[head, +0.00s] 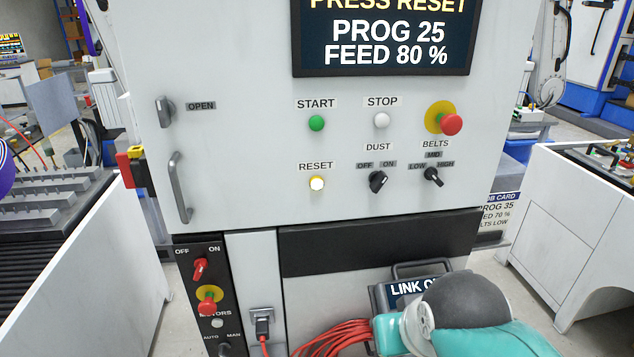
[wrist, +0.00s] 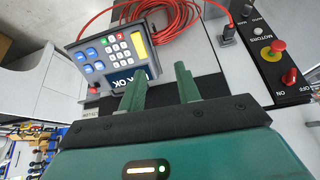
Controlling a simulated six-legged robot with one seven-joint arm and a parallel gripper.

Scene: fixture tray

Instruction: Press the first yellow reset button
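The reset button (head: 317,183) is on the grey machine panel (head: 240,130) under the label RESET. The screen (head: 385,68) above reads PRESS RESET, PROG 25, FEED 80 %. My gripper (wrist: 156,78) is open and empty in the wrist view, its two fingers apart. In the head view my teal arm is at the lower right, below the panel, and the fingers cannot be made out there. The reset button is not in the wrist view.
Near reset are a green start button (head: 316,123), white stop button (head: 381,120), red emergency button (head: 452,124), dust knob (head: 378,181) and belts knob (head: 433,177). A door handle (head: 180,187) sticks out left. A keypad pendant (wrist: 153,72) and red cable (wrist: 190,22) lie low.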

